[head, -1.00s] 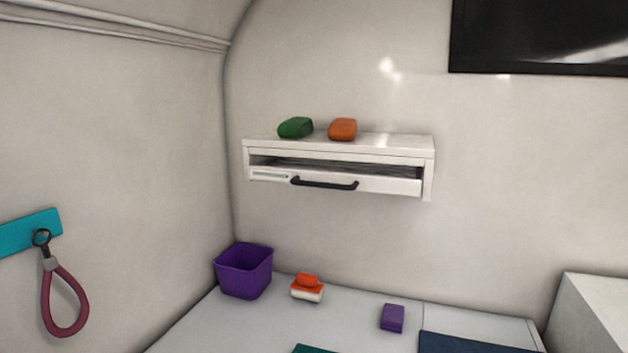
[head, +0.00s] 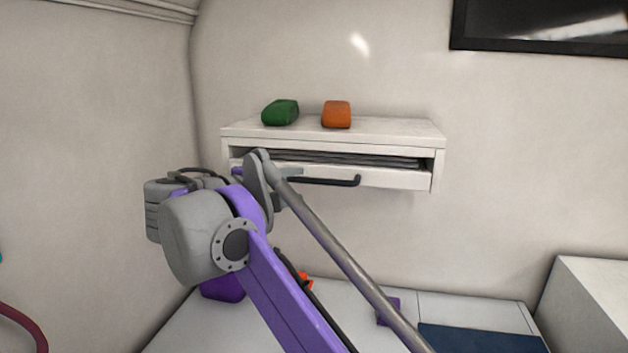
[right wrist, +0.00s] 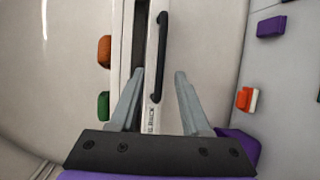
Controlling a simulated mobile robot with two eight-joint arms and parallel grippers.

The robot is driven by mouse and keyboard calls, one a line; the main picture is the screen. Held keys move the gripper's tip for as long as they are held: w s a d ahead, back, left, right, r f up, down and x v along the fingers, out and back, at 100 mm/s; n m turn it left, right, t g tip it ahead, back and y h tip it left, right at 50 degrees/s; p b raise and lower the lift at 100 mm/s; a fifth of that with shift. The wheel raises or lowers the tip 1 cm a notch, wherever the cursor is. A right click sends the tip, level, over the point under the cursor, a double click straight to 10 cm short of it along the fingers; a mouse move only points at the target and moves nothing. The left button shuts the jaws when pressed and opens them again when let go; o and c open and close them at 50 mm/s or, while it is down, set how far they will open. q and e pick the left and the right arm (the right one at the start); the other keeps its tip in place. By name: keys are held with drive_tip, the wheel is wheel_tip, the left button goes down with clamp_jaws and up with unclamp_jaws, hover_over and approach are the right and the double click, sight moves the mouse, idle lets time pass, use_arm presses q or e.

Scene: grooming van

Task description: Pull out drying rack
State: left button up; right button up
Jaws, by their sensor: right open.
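The drying rack (head: 395,178) is a white pull-out front with dark slats behind it, set in a white wall shelf unit (head: 380,130). Its black bar handle (head: 325,181) runs along the front, and my right arm covers its left end in the head view. The handle also shows upright in the right wrist view (right wrist: 161,50). My right gripper (right wrist: 159,72) is open, with one finger on each side of the handle's line; I cannot tell how far the tips are from it. In the head view my wrist hides most of this gripper. My left gripper is not in view.
A green item (head: 280,112) and an orange item (head: 336,114) lie on top of the unit. Below, the counter (head: 470,305) holds a purple bin (head: 222,289), a purple block (head: 389,310) and a dark blue mat (head: 478,340). A white box stands at right (head: 590,300).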

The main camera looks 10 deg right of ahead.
sight(315, 182)
drive_tip(key=x, duration=0.8)
drive_tip(key=shift+w+d+f, duration=0.1)
drive_tip(key=shift+w, duration=0.15)
clamp_jaws()
idle(1.0)
